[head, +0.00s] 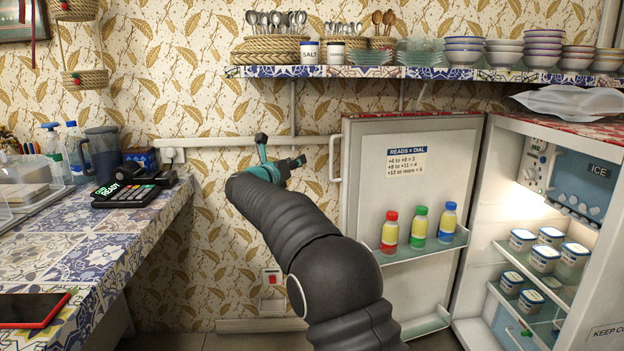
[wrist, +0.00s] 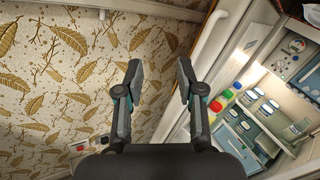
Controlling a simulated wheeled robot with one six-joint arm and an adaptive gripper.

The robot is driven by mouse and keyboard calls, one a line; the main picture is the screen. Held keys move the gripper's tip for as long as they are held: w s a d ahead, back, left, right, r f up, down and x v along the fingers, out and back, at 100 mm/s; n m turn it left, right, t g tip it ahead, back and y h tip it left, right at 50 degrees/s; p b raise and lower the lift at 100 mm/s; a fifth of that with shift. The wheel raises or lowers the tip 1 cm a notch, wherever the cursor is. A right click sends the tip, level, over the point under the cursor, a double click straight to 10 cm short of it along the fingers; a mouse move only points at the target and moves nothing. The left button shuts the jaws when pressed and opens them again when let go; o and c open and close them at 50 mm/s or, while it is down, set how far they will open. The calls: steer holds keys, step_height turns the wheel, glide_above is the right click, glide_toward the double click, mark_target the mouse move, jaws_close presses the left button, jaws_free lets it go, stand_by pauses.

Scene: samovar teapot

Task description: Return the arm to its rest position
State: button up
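My arm reaches up from the bottom of the head view, and my gripper (head: 280,165) is raised in front of the patterned wall, left of the fridge door. In the wrist view my gripper (wrist: 158,85) shows two dark fingers standing apart with nothing between them. Wallpaper shows behind the gap. My gripper appears to touch nothing. The fridge door's edge lies close to the right finger in the wrist view, but I cannot tell the distance.
The fridge door (head: 405,150) stands open, with red, green and blue-capped bottles (head: 418,230) on its shelf. The lit fridge (head: 545,215) holds several small tubs. A tiled counter (head: 90,245) runs along the left. A shelf (head: 420,74) of bowls and cutlery hangs above.

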steer(key=a+f+n+y, duration=0.7)
steer(key=a+n+y, duration=0.2)
steer(key=n, duration=0.5)
steer(key=s+f+n+g+y, duration=0.2)
steer(key=s+f+n+g, duration=0.1)
steer(key=s+n, duration=0.35)
steer(key=s+f+n+g+y, duration=0.3)
steer(key=s+n, duration=0.3)
steer(key=n, duration=0.2)
steer(key=s+d+f+n+g+h, duration=0.1)
steer(key=s+d+n+h, duration=0.1)
steer(key=s+d, duration=0.8)
steer(key=s+d+f+n+g+h, duration=0.2)
steer(key=s+d+n, duration=0.2)
steer(key=s+d, duration=0.6)
steer(key=s+d+f+n+g+h, duration=0.1)
steer(key=s+d, duration=0.9)
steer(key=s, duration=1.3)
steer(key=shift+s+d+f+n+g+h, duration=0.2)
steer(key=shift+d+n+g+h, duration=0.25)
steer(key=shift+n, duration=0.6)
